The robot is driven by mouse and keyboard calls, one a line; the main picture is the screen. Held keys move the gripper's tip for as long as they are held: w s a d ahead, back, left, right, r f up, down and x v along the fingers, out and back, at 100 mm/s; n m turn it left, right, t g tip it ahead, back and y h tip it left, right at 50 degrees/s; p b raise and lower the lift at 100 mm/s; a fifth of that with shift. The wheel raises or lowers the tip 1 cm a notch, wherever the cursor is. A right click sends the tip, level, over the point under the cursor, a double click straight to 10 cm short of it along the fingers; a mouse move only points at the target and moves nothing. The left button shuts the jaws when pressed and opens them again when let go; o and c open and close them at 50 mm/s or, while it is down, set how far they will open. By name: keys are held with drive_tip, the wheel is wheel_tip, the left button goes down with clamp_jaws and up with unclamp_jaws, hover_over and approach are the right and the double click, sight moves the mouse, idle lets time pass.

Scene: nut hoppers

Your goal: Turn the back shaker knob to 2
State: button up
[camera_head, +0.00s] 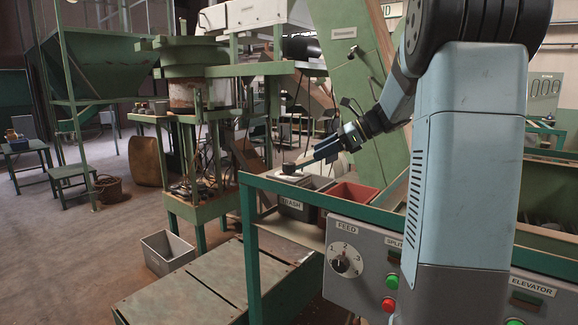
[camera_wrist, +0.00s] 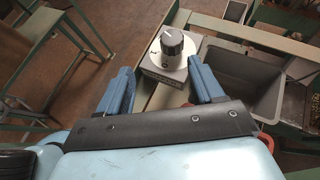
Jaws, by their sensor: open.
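A knob (camera_wrist: 172,42) with a dark cap and white skirt sits on a small grey box (camera_wrist: 160,72) in the wrist view. The box has a label on its front, too small to read. Faint marks show around the knob, but its setting cannot be told. My gripper (camera_wrist: 160,66) is open and empty, its two blue fingers apart with the knob beyond and between them, not visibly touching. In the head view my gripper (camera_head: 300,167) reaches left over the green frame, near the knob, which is small there.
A grey panel in front carries a FEED knob (camera_head: 340,264) marked 1, 2, 3 and green and red buttons. A green frame rail (camera_head: 300,193) runs nearby.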

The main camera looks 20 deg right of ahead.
sight(293, 163)
drive_tip(key=w+a+f, duration=0.2)
drive_tip(key=w+a+f+m+t, duration=0.1)
drive_tip(key=w+a, duration=0.1)
drive_tip(key=a, duration=0.1)
drive_tip(key=w+a+f+m+t, duration=0.1)
drive_tip(key=w+a+f, duration=0.1)
drive_tip(key=a, duration=0.1)
drive_tip(key=shift+w+a+f+y, duration=0.15)
drive_tip(key=shift+a+f+y, duration=0.05)
drive_tip(key=shift+f+y, duration=0.1)
idle(0.4)
drive_tip(key=c, duration=1)
drive_tip(key=shift+m+t, duration=0.4)
drive_tip(key=shift+m+t+h, duration=0.3)
drive_tip(key=shift+h, duration=0.2)
